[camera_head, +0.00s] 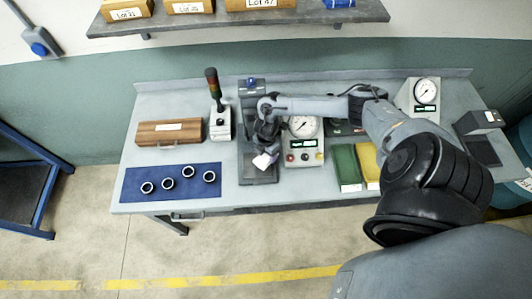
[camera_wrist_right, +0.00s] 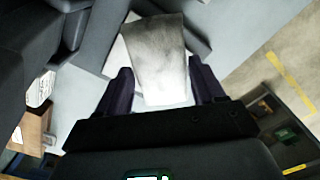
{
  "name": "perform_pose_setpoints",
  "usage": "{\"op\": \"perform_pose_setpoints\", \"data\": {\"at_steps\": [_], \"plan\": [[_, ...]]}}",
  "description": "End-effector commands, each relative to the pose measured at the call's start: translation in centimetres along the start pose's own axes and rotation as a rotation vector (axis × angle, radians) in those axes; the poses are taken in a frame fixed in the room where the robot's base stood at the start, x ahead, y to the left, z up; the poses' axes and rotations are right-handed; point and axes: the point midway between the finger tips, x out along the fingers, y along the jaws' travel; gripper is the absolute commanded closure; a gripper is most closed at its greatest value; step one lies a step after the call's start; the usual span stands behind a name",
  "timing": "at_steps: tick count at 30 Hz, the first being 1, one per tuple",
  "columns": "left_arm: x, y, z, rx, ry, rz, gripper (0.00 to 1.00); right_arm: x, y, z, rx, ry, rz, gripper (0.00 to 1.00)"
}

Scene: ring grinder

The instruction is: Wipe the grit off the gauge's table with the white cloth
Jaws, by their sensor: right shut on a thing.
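I cannot tell whether the cloth touches the surface below. No grit can be made out; the cloth and gripper hide part of the stand. My left gripper is not in view.
A dial unit with buttons (camera_head: 304,152) stands close right of the stand. Green (camera_head: 346,165) and yellow (camera_head: 369,163) trays are farther right. A signal lamp (camera_head: 220,120), wooden box (camera_head: 170,132) and blue mat (camera_head: 130,186) with several rings lie left.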

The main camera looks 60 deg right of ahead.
Motion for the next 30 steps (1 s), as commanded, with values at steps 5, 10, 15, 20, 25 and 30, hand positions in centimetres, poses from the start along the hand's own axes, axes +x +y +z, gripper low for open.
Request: {"op": "perform_pose_setpoints", "data": {"at_steps": [5, 10, 15, 20, 25, 30], "plan": [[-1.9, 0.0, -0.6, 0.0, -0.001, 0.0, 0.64, -1.9, -0.1, 0.1, 0.001, 0.0, 0.0, 0.6], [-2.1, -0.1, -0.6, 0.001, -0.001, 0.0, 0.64, -2.2, -0.1, 0.1, 0.001, 0.0, 0.0, 0.6], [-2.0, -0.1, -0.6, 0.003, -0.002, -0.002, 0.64, -2.1, -0.1, 0.1, 0.001, 0.0, 0.0, 0.6], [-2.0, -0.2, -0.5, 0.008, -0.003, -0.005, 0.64, -2.1, 0.0, 0.1, 0.008, 0.0, 0.0, 0.6], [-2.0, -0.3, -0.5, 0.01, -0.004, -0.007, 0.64, -2.1, -0.1, 0.0, 0.087, 0.0, 0.0, 0.6], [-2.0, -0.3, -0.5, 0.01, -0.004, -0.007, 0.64, -2.1, -0.3, -0.3, 0.295, 0.0, 0.0, 0.6]]}}
